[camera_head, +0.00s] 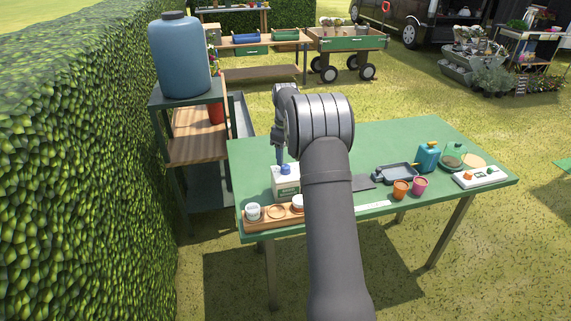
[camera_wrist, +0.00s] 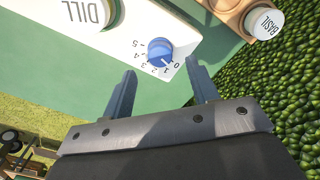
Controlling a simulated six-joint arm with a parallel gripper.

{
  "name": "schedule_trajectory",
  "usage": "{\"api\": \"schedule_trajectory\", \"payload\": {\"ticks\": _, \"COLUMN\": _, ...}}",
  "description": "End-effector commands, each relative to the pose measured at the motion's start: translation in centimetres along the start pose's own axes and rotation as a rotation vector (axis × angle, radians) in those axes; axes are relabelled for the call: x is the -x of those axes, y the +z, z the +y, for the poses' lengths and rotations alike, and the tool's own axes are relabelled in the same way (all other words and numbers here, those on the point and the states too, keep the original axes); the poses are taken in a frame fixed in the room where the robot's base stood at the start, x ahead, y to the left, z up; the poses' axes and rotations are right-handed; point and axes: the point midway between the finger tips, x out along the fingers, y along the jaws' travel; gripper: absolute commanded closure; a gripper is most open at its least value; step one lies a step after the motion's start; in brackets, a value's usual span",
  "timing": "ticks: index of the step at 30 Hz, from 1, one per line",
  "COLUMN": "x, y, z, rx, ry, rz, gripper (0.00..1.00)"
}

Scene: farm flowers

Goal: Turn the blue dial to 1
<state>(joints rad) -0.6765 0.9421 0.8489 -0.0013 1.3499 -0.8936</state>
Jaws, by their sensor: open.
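The blue dial (camera_wrist: 159,49) sits on the face of a white box (camera_wrist: 186,42) with the numbers 0 to 5 printed around it. Its pale pointer mark faces the 0 and 1 side; I cannot tell exactly where it points. In the head view the dial (camera_head: 285,168) is on top of the white and green box (camera_head: 286,186) at the table's left. My gripper (camera_wrist: 161,67) is open and empty. Its two fingers lie either side of the dial in the wrist view, with their tips short of it. In the head view my gripper (camera_head: 280,160) points down close to the dial.
The green table (camera_head: 390,143) holds a wooden rack (camera_head: 264,223) with white-lidded jars in front of the box. A hedge (camera_head: 80,150) is left.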

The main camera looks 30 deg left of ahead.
Motion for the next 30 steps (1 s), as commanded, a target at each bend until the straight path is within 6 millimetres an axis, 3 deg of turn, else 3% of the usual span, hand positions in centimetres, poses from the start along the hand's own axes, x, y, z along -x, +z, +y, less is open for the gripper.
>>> {"api": "schedule_trajectory", "payload": {"ticks": 7, "x": -3.5, "y": 0.0, "z": 0.0, "rx": -0.001, "ry": 0.000, "rz": 0.000, "gripper": 0.46}}
{"api": "schedule_trajectory", "payload": {"ticks": 19, "x": -4.3, "y": 0.0, "z": 0.0, "rx": -0.001, "ry": 0.001, "rz": 0.000, "gripper": 0.46}}
{"api": "schedule_trajectory", "payload": {"ticks": 26, "x": -4.3, "y": 0.0, "z": 0.0, "rx": -0.001, "ry": 0.001, "rz": 0.001, "gripper": 0.89}}
{"api": "schedule_trajectory", "payload": {"ticks": 30, "x": -4.3, "y": 0.0, "z": 0.0, "rx": -0.003, "ry": 0.002, "rz": 0.001, "gripper": 0.91}}
